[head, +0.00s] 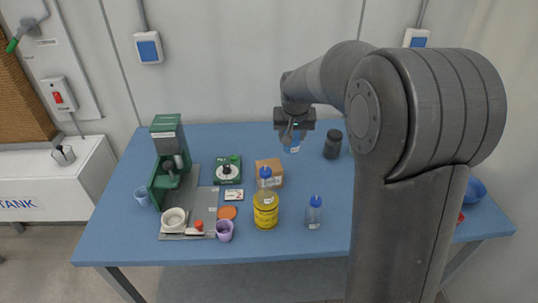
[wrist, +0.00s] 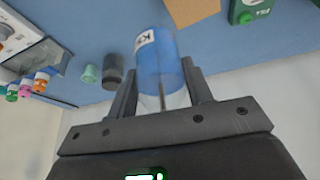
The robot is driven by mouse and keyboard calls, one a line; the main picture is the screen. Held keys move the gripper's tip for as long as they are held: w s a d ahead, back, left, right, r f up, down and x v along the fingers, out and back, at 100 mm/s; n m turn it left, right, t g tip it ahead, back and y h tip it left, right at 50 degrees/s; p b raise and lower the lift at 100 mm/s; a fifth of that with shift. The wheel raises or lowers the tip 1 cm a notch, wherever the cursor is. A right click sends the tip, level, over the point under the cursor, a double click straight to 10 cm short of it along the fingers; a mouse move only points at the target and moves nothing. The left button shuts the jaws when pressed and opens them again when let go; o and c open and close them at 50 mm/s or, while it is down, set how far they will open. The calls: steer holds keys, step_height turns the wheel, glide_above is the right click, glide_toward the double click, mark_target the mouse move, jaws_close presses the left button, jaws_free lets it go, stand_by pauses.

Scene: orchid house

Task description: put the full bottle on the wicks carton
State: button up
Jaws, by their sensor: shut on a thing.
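My gripper (head: 292,133) is shut on a bottle of blue liquid (head: 291,148) with a white label, hanging over the back middle of the blue table. In the wrist view the bottle (wrist: 160,62) sits between my two fingers (wrist: 164,75). A brown cardboard carton (head: 270,168), probably the wicks carton, stands left of and nearer than the held bottle; its lettering is unreadable. The carton (wrist: 192,10) is also at the top of the wrist view, apart from the bottle.
Another blue-capped, mostly clear bottle (head: 314,213) and a yellow tin (head: 265,210) stand near the front. A dark jar (head: 333,145) is right of my gripper. A green box (head: 227,170) and a green machine (head: 168,155) stand left. Table is clear between carton and jar.

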steer(key=shift+w+a+f, duration=0.45)
steer(key=shift+a+f, duration=0.65)
steer(key=shift+f, duration=0.25)
steer(key=shift+w+a+f, duration=0.45)
steer(key=shift+a+f, duration=0.7)
steer(key=shift+f, duration=0.25)
steer(key=shift+w+a+f, duration=0.45)
steer(key=shift+a+f, duration=0.65)
steer(key=shift+f, duration=0.25)
steer(key=shift+f, duration=0.1)
steer(key=o, duration=1)
steer(key=shift+o, duration=0.3)
